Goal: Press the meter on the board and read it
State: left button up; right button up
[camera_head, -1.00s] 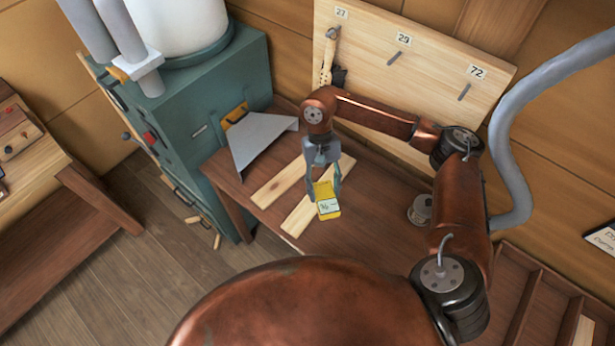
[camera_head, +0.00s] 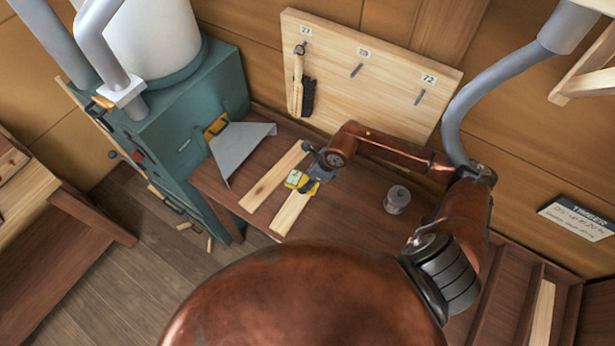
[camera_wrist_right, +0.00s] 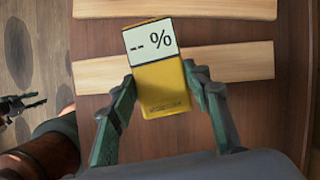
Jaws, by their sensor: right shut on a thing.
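The yellow meter (camera_head: 299,181) is in my right gripper (camera_head: 312,178), over the nearer of two pale boards (camera_head: 291,212) on the brown bench. In the right wrist view the meter (camera_wrist_right: 165,100) sits between the two fingers, which touch its sides. Its white display faces up and reads "-- %". The meter covers part of one board (camera_wrist_right: 235,62) there; whether it touches the wood cannot be told. The other board (camera_head: 265,185) lies beside it. My left gripper (camera_wrist_right: 30,104) seems to show small and dark at the wrist view's left edge, its jaws unclear.
A grey metal chute (camera_head: 238,150) from the green machine (camera_head: 165,130) is left of the boards. A round grey tin (camera_head: 397,199) stands to the right. A peg panel (camera_head: 385,80) with numbered labels stands behind, a brush (camera_head: 298,85) hanging at 27. Bench is clear around the tin.

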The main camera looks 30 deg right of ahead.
jog(key=shift+w+d+r+m, duration=0.1)
jog(key=shift+d+m, duration=0.1)
jog(key=shift+m, duration=0.6)
jog(key=shift+d+f, duration=0.1)
jog(key=shift+f, duration=0.1)
jog(key=shift+h, duration=0.3)
jog(key=shift+f+b, duration=1.45)
jog(key=shift+f, duration=1.5)
jog(key=shift+f, duration=0.3)
jog(key=shift+s+f+b, duration=0.2)
jog(key=shift+f+b, duration=0.05)
jog(key=shift+b, duration=0.25)
jog(key=shift+w+r+p, duration=0.2)
jog(key=shift+r+p, duration=2.05)
jog(key=shift+r, duration=1.95)
